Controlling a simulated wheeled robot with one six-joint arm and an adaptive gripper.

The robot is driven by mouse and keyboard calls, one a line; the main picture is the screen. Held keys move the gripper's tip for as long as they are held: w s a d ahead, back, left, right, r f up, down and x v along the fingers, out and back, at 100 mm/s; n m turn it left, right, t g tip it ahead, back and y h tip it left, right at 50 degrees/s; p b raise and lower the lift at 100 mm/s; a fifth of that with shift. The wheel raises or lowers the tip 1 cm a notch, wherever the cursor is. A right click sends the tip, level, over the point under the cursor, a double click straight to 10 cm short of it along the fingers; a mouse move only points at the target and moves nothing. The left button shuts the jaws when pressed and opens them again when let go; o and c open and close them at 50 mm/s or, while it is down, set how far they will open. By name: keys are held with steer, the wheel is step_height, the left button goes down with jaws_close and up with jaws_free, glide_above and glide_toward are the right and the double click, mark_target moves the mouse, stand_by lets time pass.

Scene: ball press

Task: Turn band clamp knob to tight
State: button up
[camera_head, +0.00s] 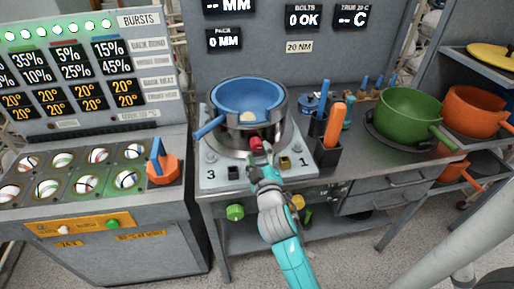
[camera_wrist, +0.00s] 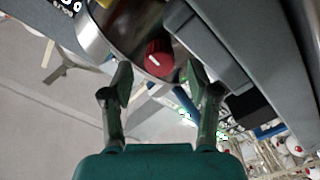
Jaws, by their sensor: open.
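A red knob (camera_head: 257,145) with a pale pointer line sits on the front of a metal band (camera_head: 224,137) around the press fixture. In the wrist view the red knob (camera_wrist: 159,58) is just beyond and between my open fingertips, against the curved metal band (camera_wrist: 97,38). My gripper (camera_head: 262,162) is in front of the knob in the head view; in the wrist view its two fingers (camera_wrist: 159,82) are apart and empty. I cannot tell whether either finger touches the knob. A blue bowl (camera_head: 262,92) with a handle sits in the fixture.
The fixture stands on a grey base plate (camera_head: 210,176) marked 1 and 3. A black holder (camera_head: 325,160) with orange and blue tools is to its right, then a green pot (camera_head: 405,112). A ball tray (camera_head: 78,187) and an orange-blue knob (camera_head: 163,169) are at left.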

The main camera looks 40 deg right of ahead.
steer(key=v, duration=0.8)
steer(key=shift+a, duration=0.2)
